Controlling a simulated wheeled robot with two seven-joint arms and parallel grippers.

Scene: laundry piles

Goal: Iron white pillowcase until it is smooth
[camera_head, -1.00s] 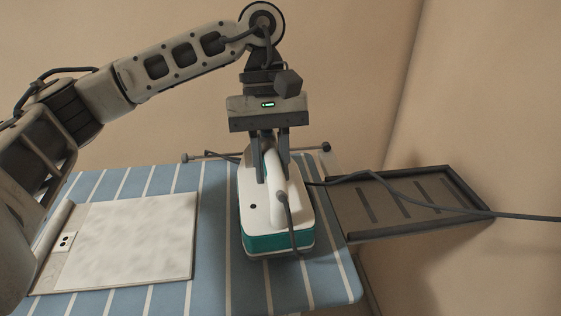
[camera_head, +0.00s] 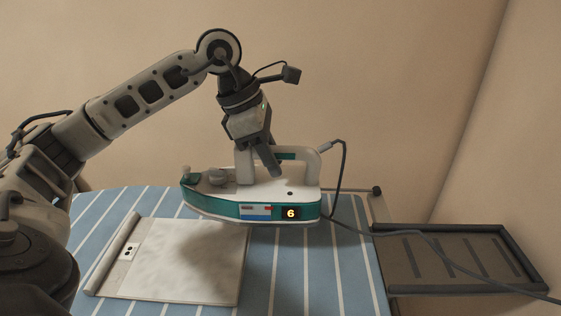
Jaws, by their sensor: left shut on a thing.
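The white pillowcase (camera_head: 170,275) lies flat on the blue and white striped ironing board (camera_head: 345,265), with grey mottled patches on it. Its left edge has a rolled strip (camera_head: 112,254) and a small tag with dark dots. My left gripper (camera_head: 262,165) is shut on the handle of the white and teal iron (camera_head: 220,208). It holds the iron raised and turned sideways, its narrow end to the left. The iron hangs over the board and the pillowcase's far right part, and its shadow falls on the cloth. A display on its side reads 6. My right gripper is not in view.
A dark slatted iron rest (camera_head: 455,257) stands empty to the right of the board. The iron's grey cord (camera_head: 400,236) runs from its back end across to the right. The board's right part is bare. Walls stand behind and at right.

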